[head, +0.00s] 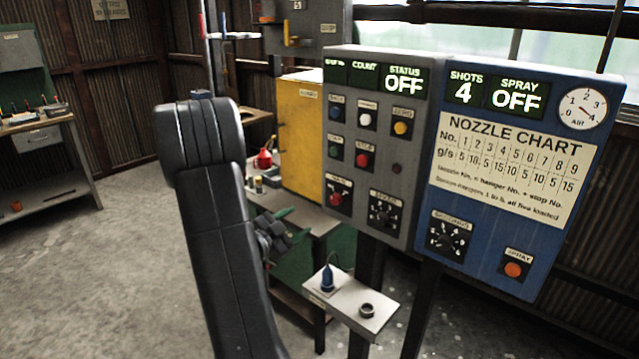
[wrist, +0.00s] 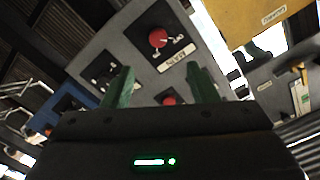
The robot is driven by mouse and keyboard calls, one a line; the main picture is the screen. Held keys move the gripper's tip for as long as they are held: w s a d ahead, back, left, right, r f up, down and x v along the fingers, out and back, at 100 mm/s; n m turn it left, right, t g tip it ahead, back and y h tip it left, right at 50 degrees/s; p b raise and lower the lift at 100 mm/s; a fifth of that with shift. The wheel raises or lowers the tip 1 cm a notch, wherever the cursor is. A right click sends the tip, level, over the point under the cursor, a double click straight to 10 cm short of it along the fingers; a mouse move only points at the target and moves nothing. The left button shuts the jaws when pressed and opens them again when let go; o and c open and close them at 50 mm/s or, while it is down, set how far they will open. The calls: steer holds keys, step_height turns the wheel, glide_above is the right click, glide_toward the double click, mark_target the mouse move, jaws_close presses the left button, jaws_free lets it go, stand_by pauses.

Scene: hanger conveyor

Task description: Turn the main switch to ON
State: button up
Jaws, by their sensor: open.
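The main switch (head: 337,197) is a red knob at the lower left of the grey control panel (head: 404,200). Its label is above it, and the panel's status display (head: 404,82) reads OFF. In the wrist view the panel appears turned over, and the red knob (wrist: 158,37) shows beyond the fingers, between them across the picture, with marks beside it. My gripper (head: 290,226) is open, with green fingers (wrist: 160,85), to the left of and below the switch in the head view. It appears apart from the panel. The knob's exact pointing direction is too small to tell.
A red stop button (head: 362,160) and a black selector dial (head: 384,213) sit near the switch. A blue spray panel (head: 510,180) adjoins on the right. A small shelf (head: 345,300) with a blue nozzle (head: 327,278) and a dark ring (head: 367,310) juts out below. A yellow cabinet (head: 303,135) stands behind.

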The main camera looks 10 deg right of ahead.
mark_target(334, 201)
steer(key=shift+m+g+h, duration=0.4)
steer(key=shift+h, duration=0.1)
steer(key=p+x, duration=0.4)
steer(key=x, duration=1)
steer(key=shift+w+a+f, duration=0.1)
steer(key=shift+w+a, duration=0.05)
steer(key=shift+w, duration=0.05)
steer(key=c, duration=1)
